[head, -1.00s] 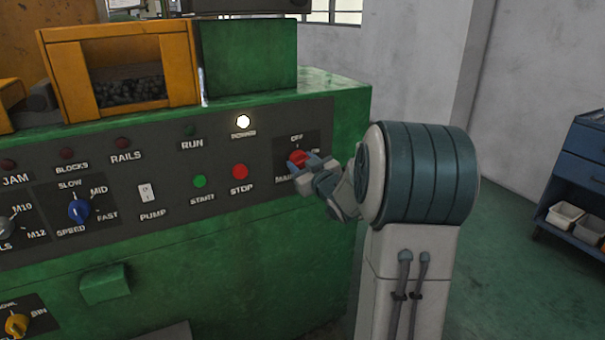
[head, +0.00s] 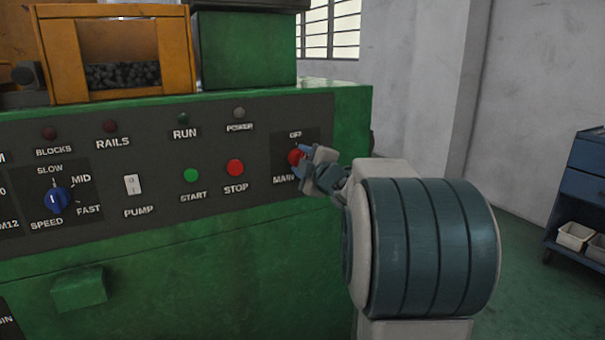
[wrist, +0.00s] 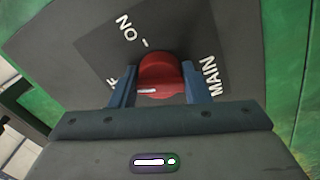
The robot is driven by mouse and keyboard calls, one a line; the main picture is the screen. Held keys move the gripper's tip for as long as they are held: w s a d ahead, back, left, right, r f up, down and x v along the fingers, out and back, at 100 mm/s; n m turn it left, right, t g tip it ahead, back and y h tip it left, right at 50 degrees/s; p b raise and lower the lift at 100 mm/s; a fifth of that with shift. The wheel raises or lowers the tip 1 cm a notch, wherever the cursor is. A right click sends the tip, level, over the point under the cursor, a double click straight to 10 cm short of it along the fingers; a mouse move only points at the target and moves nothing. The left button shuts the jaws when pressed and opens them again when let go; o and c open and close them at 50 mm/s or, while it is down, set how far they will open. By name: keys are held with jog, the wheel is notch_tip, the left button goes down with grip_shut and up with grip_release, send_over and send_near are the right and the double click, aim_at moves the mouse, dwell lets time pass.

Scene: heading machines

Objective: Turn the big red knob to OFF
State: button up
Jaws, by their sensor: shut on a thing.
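The big red knob (head: 295,156) is at the right end of the machine's panel, below the OFF label (head: 295,134) and beside MAIN. In the wrist view the red knob (wrist: 162,72) sits between the two blue fingers of my gripper (wrist: 160,88), which is shut on it. The knob's white mark points left in the wrist view, towards the partly hidden OFF label (wrist: 112,83). My gripper (head: 309,163) covers the ON side of the dial in the head view. The POWER lamp (head: 239,113) is dark.
The green START button (head: 191,175) and red STOP button (head: 235,168) are left of the knob. The white PUMP switch (head: 132,184) and blue SPEED knob (head: 57,200) are further left. Open floor (head: 530,285) lies right, before a blue cabinet (head: 580,180).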

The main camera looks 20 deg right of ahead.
jog(key=shift+n+b, duration=1.4)
jog(key=shift+n, duration=0.6)
jog(key=o, duration=1)
jog(key=shift+c, duration=0.2)
jog(key=s+p, duration=0.2)
jog(key=s, duration=1.1)
jog(key=shift+s+d, duration=0.25)
jog(key=shift+s, duration=0.15)
jog(key=shift+r, duration=0.1)
